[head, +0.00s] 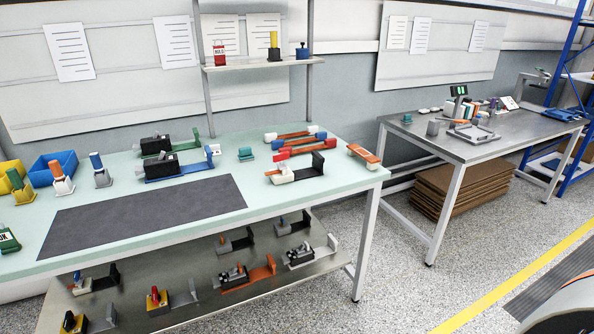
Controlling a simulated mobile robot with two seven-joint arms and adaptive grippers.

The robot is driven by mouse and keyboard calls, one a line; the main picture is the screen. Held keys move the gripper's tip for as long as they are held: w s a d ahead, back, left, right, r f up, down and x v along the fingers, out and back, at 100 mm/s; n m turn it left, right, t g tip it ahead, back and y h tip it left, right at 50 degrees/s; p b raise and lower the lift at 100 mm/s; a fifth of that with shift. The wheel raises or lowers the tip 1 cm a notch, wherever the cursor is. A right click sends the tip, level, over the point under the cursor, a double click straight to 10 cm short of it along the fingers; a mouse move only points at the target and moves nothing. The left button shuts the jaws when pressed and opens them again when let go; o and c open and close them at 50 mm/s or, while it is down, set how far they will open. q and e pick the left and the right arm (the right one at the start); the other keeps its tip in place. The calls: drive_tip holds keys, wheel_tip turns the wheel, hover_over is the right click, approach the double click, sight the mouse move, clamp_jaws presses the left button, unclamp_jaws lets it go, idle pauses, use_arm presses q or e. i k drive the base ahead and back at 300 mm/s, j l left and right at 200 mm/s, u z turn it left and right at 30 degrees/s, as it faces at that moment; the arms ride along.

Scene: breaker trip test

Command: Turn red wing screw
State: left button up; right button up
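Several small fixtures stand on the pale green workbench (330,190) and the shelf below it. I cannot tell for sure which part is the red wing screw. Neither of my grippers is in view.
A dark mat (145,217) lies bare on the bench. A shelf (265,64) above holds a red tag, a yellow cylinder and a blue part. A grey table (480,145) stands right, beyond open floor (420,285).

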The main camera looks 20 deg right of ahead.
sight(280, 157)
drive_tip(key=i+l, duration=0.4)
drive_tip(key=l, duration=0.15)
drive_tip(key=i+l, duration=0.4)
drive_tip(key=l, duration=0.2)
drive_tip(key=i+l, duration=0.4)
drive_tip(key=l, duration=0.15)
drive_tip(key=i+l, duration=0.4)
drive_tip(key=l, duration=0.15)
